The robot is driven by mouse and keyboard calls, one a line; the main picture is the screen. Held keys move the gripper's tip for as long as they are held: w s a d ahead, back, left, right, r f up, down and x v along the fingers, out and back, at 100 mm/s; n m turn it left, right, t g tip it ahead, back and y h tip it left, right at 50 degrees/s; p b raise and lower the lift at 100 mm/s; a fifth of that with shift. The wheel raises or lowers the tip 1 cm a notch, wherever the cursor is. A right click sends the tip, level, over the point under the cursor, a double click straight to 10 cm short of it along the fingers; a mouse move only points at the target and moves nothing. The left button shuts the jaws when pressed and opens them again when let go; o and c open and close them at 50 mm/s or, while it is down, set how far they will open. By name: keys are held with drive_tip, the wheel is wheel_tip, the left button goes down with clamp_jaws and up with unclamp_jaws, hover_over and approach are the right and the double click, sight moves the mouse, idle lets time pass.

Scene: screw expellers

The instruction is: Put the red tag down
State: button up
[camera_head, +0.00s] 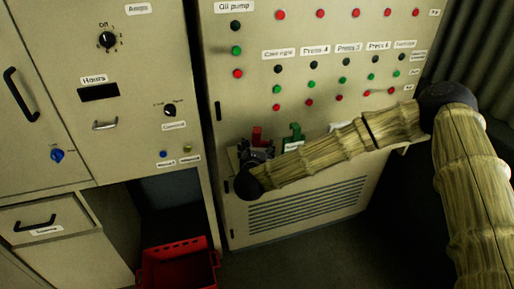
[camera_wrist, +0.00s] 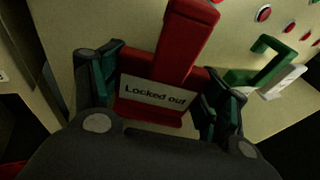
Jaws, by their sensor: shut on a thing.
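The red tag (camera_wrist: 184,52) carries a white label reading "Locked out" and fills the middle of the wrist view. My gripper (camera_wrist: 160,98) has a finger on each side of the tag and is shut on it. In the head view the red tag (camera_head: 257,136) shows as a small red piece above my gripper (camera_head: 256,153), in front of the lower part of the tall panel. My arm hides part of what lies behind it there. Whether the tag's lower edge touches anything is hidden by my gripper.
A green tag (camera_head: 294,136) stands right of the red tag, with a white piece (camera_wrist: 284,82) beside it in the wrist view. The panel (camera_head: 290,30) has rows of buttons and lamps. A red crate (camera_head: 180,264) is on the floor at lower left, beside a drawer cabinet (camera_head: 50,225).

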drive_tip(key=shift+f, duration=0.35)
drive_tip(key=shift+f, duration=0.15)
drive_tip(key=o, duration=1.1)
drive_tip(key=shift+r, duration=0.25)
drive_tip(key=b+v, duration=0.3)
drive_tip(key=v, duration=0.9)
